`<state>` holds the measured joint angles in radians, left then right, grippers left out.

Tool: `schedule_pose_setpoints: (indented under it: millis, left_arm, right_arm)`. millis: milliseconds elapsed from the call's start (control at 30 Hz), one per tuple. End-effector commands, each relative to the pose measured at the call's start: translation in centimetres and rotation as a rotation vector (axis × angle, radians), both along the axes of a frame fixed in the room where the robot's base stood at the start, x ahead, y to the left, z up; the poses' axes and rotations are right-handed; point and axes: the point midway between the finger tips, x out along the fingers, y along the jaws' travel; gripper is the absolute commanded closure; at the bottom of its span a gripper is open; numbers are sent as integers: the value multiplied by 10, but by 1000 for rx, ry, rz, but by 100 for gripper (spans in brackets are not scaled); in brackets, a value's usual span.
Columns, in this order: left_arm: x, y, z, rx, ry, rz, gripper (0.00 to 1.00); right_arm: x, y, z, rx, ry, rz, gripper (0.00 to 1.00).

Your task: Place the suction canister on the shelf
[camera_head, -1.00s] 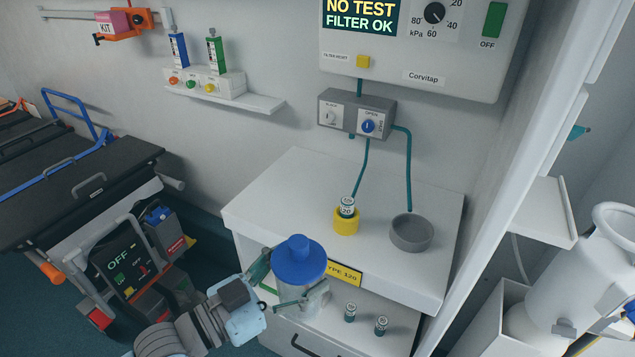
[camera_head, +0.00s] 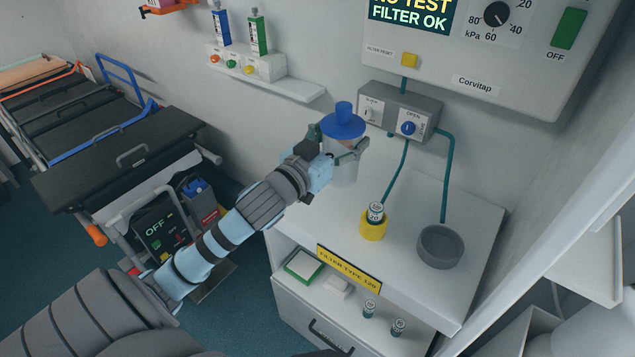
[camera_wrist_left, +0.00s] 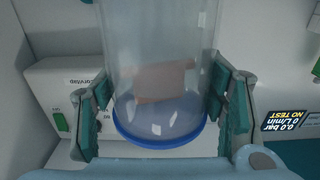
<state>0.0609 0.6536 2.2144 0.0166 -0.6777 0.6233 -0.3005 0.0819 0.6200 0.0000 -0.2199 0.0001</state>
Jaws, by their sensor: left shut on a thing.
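The suction canister (camera_head: 343,148) is a clear cylinder with a blue lid and something brownish inside. My left gripper (camera_head: 345,153) is shut on it and holds it upright above the back left of the white shelf (camera_head: 410,195). I cannot tell whether its base touches the surface. In the left wrist view the canister (camera_wrist_left: 160,85) appears upside down, with its blue lid low in the picture between the green finger pads of the gripper (camera_wrist_left: 165,105). My right gripper is not in view.
A yellow holder (camera_head: 373,228) with a small filter in it and a grey round cup (camera_head: 440,246) stand on the shelf. A grey valve box (camera_head: 398,110) with green hoses hangs behind. A lower compartment holds small filters (camera_head: 369,309). A stretcher (camera_head: 110,150) is at the left.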

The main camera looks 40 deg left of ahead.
Motion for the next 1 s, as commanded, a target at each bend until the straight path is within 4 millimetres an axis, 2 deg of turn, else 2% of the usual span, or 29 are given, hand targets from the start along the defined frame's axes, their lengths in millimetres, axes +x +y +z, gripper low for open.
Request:
schedule_pose_setpoints:
  millis: [33,200,333,400,467,533,700,800,1000]
  left_arm:
    - [9,11,20,0,-8,42,70]
    - [30,47,58,-1,-2,177,70]
    - [35,64,74,-1,1,236,70]
    - [35,70,73,-1,5,251,70]
    - [35,72,64,-3,6,255,70]
    - [34,73,43,-4,10,255,70]
    - [33,73,-25,-6,10,255,70]
    - [34,72,-59,-6,7,256,70]
    - [34,72,-92,-6,4,255,70]
  right_arm:
    - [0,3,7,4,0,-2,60]
    - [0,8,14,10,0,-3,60]
    - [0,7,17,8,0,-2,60]
    - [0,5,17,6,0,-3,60]
    - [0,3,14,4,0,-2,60]
    - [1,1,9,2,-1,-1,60]
    - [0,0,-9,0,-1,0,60]
    - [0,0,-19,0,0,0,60]
    - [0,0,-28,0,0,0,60]
